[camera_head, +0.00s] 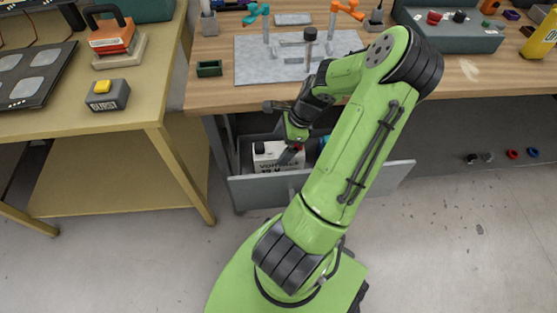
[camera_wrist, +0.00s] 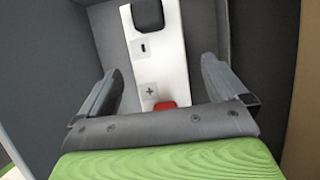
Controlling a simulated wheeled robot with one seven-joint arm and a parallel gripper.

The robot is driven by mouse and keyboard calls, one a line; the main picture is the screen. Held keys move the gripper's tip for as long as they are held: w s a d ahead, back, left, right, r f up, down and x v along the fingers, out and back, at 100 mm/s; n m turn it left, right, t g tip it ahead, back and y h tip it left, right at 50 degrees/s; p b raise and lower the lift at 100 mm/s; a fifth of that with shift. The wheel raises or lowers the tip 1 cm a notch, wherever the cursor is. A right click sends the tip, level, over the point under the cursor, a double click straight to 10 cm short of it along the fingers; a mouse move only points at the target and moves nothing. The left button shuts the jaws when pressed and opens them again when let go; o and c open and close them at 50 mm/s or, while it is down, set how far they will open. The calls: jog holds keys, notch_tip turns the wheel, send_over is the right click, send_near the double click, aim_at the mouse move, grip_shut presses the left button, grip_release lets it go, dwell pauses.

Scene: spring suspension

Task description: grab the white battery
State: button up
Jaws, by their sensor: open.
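The white battery (camera_head: 263,160) sits in the open grey drawer under the wooden workbench, with dark lettering on its front and a black terminal on top. Part of it is hidden behind my arm and gripper. The wrist view shows its white top (camera_wrist: 155,62) with a black terminal at the far end, a red terminal at the near end, and minus and plus marks. My gripper (camera_head: 294,138) is over the drawer, above the right part of the battery. In the wrist view its fingers (camera_wrist: 160,72) are apart on either side of the battery top, with visible gaps and nothing held.
The drawer front (camera_head: 262,190) and its walls surround the battery closely. The workbench (camera_head: 215,95) edge overhangs behind the drawer. A yellow-brown table (camera_head: 150,110) stands to the left, with a yellow-and-grey block (camera_head: 107,96) on it. Something blue lies in the drawer right of the battery.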

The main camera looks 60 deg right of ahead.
aim_at(278, 149)
jog(key=b+x, duration=0.1)
jog(key=x, duration=0.2)
jog(key=shift+s+f, duration=0.1)
jog(key=shift+f, duration=0.1)
jog(key=shift+r, duration=0.1)
grip_shut()
jog(key=shift+r, duration=0.1)
